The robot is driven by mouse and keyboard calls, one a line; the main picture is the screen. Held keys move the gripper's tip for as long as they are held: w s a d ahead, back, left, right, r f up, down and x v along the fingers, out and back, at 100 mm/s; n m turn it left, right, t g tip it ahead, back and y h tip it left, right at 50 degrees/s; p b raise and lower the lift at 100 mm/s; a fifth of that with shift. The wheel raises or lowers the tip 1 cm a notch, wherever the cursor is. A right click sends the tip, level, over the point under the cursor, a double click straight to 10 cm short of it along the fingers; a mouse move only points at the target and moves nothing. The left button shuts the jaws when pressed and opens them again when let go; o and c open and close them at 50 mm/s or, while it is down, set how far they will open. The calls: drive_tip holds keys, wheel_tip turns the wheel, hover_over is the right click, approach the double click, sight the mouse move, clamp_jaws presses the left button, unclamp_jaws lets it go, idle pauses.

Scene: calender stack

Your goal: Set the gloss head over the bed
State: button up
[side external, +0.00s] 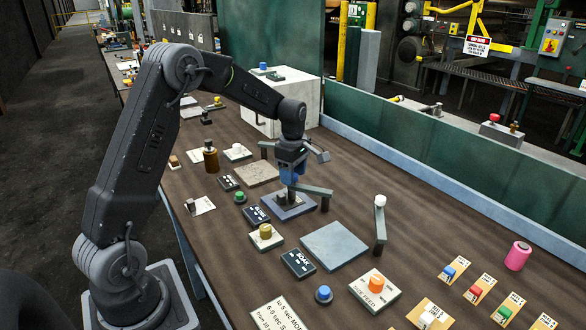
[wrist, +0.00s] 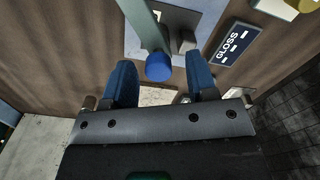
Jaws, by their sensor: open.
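The gloss station has a blue-grey bed plate (side external: 300,211) beside the dark GLOSS label (side external: 257,215). A grey-green swing arm (side external: 312,190) reaches from a short post on the plate's right toward the plate. Its blue knob (wrist: 158,66) shows in the wrist view, in front of the plate (wrist: 205,20) and a small grey block (wrist: 187,41). The GLOSS label (wrist: 228,45) is to the right there. My gripper (wrist: 161,72) is open, its blue fingers on either side of the knob with visible gaps. In the side view, my gripper (side external: 290,175) hides part of the arm's end.
A larger blue-grey plate (side external: 334,246) and a white-knobbed swing arm (side external: 380,222) stand to the right. A speckled plate (side external: 257,174) lies behind left, near a white box (side external: 283,105). Buttons and dark labels, including SOAK (side external: 298,263), line the front.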

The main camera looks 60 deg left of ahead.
wheel_tip(320, 180, up, 14)
idle(0.5)
drive_tip(key=shift+f, duration=0.1)
drive_tip(key=s+d+r+m+t, duration=0.3)
drive_tip(key=s+d+r+m, duration=0.2)
drive_tip(key=s+d+m, duration=0.7)
drive_tip(key=s+d+f+m+t, duration=0.2)
drive_tip(key=s+d+f+m, duration=0.2)
drive_tip(key=s+d+m, duration=0.3)
drive_tip(key=s+m, duration=0.3)
drive_tip(key=s, duration=0.3)
drive_tip(key=shift+d+f+m+t, duration=0.15)
drive_tip(key=shift+d+m+t, duration=0.1)
drive_tip(key=shift+m+t, duration=0.05)
